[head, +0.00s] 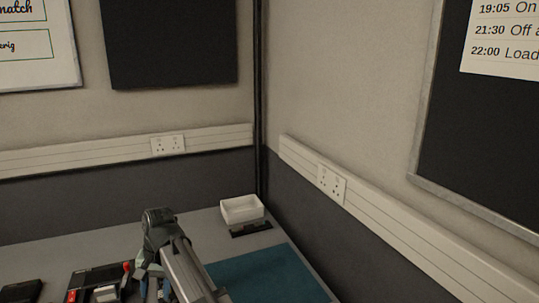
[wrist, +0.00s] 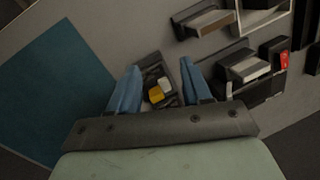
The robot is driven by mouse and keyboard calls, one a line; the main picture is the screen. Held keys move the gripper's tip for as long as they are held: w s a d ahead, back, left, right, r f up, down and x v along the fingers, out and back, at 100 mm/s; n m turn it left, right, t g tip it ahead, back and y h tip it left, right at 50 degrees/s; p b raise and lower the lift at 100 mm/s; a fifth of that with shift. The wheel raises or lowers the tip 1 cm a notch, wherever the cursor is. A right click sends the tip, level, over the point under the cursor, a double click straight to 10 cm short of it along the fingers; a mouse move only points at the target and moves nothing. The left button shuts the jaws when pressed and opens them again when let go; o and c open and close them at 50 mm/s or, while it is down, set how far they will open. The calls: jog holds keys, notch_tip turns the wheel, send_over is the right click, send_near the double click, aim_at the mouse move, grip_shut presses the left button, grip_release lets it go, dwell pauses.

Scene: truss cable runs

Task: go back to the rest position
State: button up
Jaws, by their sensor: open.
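My gripper (wrist: 160,72) is open in the wrist view, with its two blue fingers spread apart and nothing held between them. It also shows in the head view (head: 153,285), low over the table and partly cut off by the bottom edge. In the wrist view a small dark tray (wrist: 150,100) with a yellow piece (wrist: 156,96) and a whitish piece (wrist: 165,84) shows in the gap between the fingers. It seems to lie beyond the fingertips; the exact distance cannot be told.
A teal mat (head: 265,278) lies right of my arm. A white open box (head: 241,208) stands at the table's back corner, with a dark low holder (head: 250,229) before it. Dark holders (head: 98,277) with red and whitish parts crowd the left. Walls close the back and right.

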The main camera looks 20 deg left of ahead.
jog(key=w+d+f+m+y, duration=0.1)
jog(key=w+d+f, duration=0.1)
jog(key=d, duration=0.8)
jog(key=w+d+f+m+y, duration=0.2)
jog(key=w+d, duration=0.2)
jog(key=d, duration=0.6)
jog(key=w+d+f+m+g+y, duration=0.1)
jog(key=w+d+f+m, duration=0.1)
jog(key=d, duration=0.8)
jog(key=shift+w+f, duration=0.6)
jog(key=shift+w, duration=0.1)
jog(key=s+d+f+m+h, duration=0.1)
jog(key=s+d+f, duration=0.2)
jog(key=d+f, duration=1.05)
jog(key=s+d+f+m+h, duration=0.1)
jog(key=s+d+f+m, duration=0.1)
jog(key=d+f, duration=1.15)
jog(key=s+d+f+n+g+h, duration=0.1)
jog(key=s+d+f+g, duration=0.1)
jog(key=s+d+f, duration=0.3)
jog(key=s+d+f+n+g+h, duration=0.1)
jog(key=s+d+f, duration=0.4)
jog(key=s+f, duration=0.8)
jog(key=shift+s+g+h, duration=0.35)
jog(key=shift+g+h, duration=0.05)
jog(key=shift+h, duration=0.2)
